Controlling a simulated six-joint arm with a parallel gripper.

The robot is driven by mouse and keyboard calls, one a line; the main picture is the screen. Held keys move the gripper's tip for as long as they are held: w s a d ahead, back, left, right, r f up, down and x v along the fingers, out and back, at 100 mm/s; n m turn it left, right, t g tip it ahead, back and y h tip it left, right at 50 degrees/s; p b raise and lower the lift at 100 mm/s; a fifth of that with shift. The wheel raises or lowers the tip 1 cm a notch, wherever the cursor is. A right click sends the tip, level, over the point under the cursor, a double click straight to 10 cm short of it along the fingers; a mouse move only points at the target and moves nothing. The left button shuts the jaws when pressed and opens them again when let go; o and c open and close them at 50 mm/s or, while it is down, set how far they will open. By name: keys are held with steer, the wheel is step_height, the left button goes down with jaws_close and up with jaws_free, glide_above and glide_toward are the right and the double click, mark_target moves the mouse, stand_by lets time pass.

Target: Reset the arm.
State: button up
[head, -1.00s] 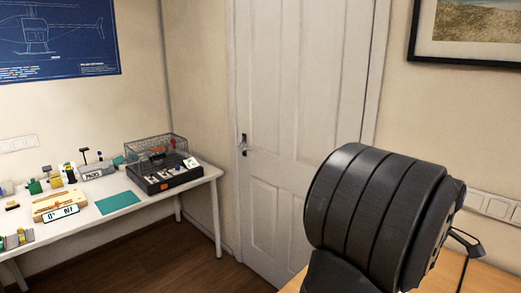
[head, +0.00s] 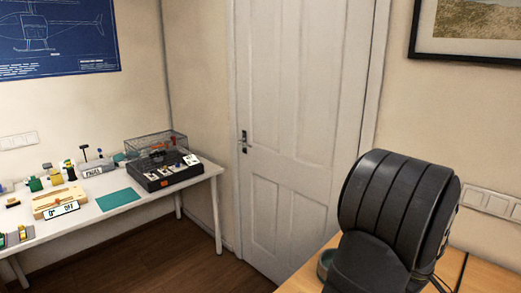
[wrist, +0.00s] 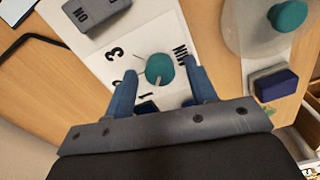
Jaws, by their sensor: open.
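My gripper (wrist: 160,68) shows in the wrist view with its two blue-grey fingers apart and nothing clamped between them. A teal round knob (wrist: 158,69) shows between the fingertips; I cannot tell the height gap. The knob sits on a white panel (wrist: 95,62) marked "3", "1" and "MIN". Part of the panel is hidden behind the gripper. In the head view my dark ribbed arm (head: 400,205) stands at the right, over the wooden table (head: 480,275); the fingers are not visible there.
In the wrist view, a grey block marked "ON" (wrist: 95,14), a teal knob (wrist: 287,15) on a pale round base and a dark blue block (wrist: 275,84) lie close by. In the head view, a white table (head: 110,208) holds a wire-topped box (head: 160,165) and small parts.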

steer(key=m, duration=1.4)
stand_by(0.4)
